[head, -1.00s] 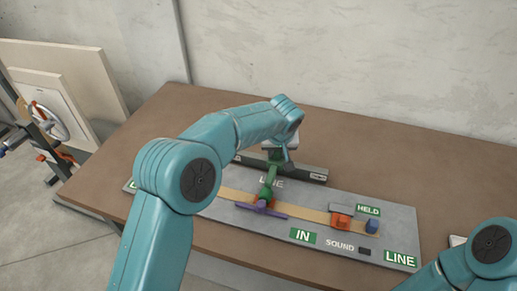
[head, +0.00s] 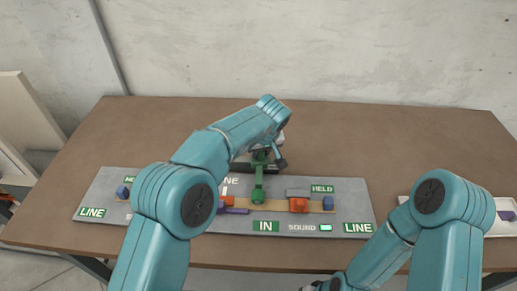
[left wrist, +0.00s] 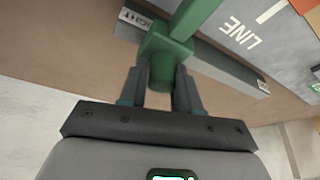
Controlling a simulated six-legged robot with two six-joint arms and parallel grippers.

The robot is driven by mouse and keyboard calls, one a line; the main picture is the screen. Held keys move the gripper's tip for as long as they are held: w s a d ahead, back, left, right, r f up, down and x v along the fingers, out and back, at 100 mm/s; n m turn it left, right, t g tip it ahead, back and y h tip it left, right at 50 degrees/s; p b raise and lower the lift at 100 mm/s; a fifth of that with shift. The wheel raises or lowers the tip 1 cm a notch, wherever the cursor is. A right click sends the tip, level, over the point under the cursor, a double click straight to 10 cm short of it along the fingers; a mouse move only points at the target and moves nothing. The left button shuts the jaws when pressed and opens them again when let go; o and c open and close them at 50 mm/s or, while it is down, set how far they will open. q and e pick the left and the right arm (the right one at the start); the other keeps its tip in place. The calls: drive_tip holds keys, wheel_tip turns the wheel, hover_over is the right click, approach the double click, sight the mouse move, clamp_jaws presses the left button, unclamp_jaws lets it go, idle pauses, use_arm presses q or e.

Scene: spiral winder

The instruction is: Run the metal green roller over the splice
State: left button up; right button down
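My left gripper (head: 268,160) is shut on the upper end of the green roller (head: 258,182). The splice itself is too small to make out. Left of the roller lies a purple bar (head: 235,211). My right gripper is out of view; only its arm shows at lower right.
An orange block (head: 298,204) and a blue block (head: 328,203) sit on the strip, right of the roller. A dark bar (head: 240,167) stands behind the board. A small lamp (head: 326,228) by SOUND is lit. A white tray (head: 500,225) lies at the right.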

use_arm(q)
drive_tip(key=o, duration=0.3)
drive_tip(key=shift+s+d+r, duration=0.1)
drive_tip(key=shift+d+r, duration=0.1)
drive_tip(key=shift+d, duration=0.1)
drive_tip(key=shift+s, duration=0.15)
drive_tip(key=shift+a+f, duration=0.1)
drive_tip(key=shift+a, duration=0.05)
drive_tip(key=v, duration=1.6)
drive_tip(key=shift+r, duration=0.2)
drive_tip(key=shift+s, duration=0.1)
